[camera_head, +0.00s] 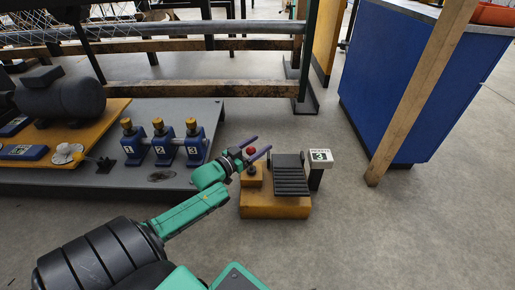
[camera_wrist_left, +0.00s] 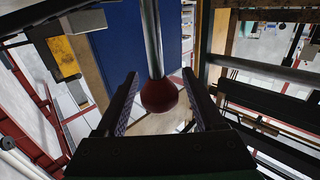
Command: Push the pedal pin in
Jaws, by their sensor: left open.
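The pedal pin shows a red ball knob (camera_head: 251,151) on the yellow pedal base (camera_head: 275,207), left of the black ribbed pedal (camera_head: 291,176). My left gripper (camera_head: 259,147) reaches in from the left, with its two purple fingers open on either side of the knob. In the left wrist view the red knob (camera_wrist_left: 159,96) sits between the open fingers, with a gap on each side. A bright metal rod (camera_wrist_left: 153,40) runs from the knob toward the top of that view. My right gripper is not in view.
A sign marked 3 (camera_head: 320,157) stands right of the pedal. Three blue numbered units (camera_head: 163,146) stand on the grey platform (camera_head: 60,185) at left. A wooden post (camera_head: 420,95) and a blue cabinet (camera_head: 400,75) are at right. The floor in front is clear.

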